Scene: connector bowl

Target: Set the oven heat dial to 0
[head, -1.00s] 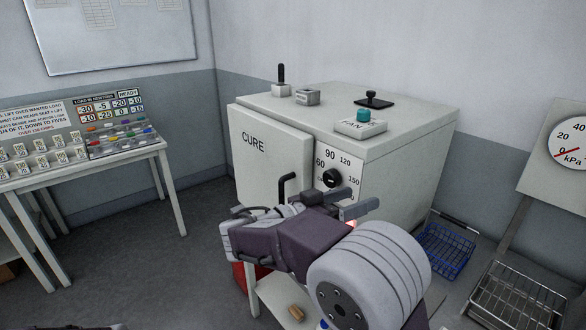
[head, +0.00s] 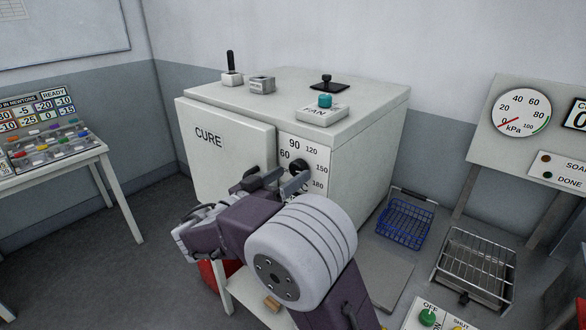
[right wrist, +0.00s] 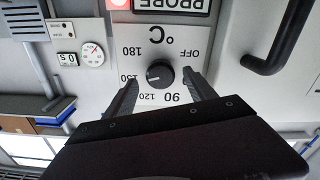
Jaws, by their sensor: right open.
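The oven (head: 235,150) is a pale box marked CURE. Its heat dial (head: 299,165) is a black knob on a white panel, partly behind my right gripper in the head view. The right wrist view shows the knob (right wrist: 161,76) upside down, with OFF, 90, 120, 150 and 180 readable around it. Its white mark points towards 150. I see no 0 on the scale. My right gripper (head: 278,178) is open in front of the dial. In the wrist view its fingers (right wrist: 163,84) stand on either side of the knob; contact is unclear. My left gripper is out of view.
A black door handle (right wrist: 280,40) stands out beside the dial panel. A FAN box (head: 322,113) with a teal button sits on the oven. A blue wire basket (head: 405,224) and a wire rack (head: 475,268) lie to the right. A table (head: 70,160) stands left.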

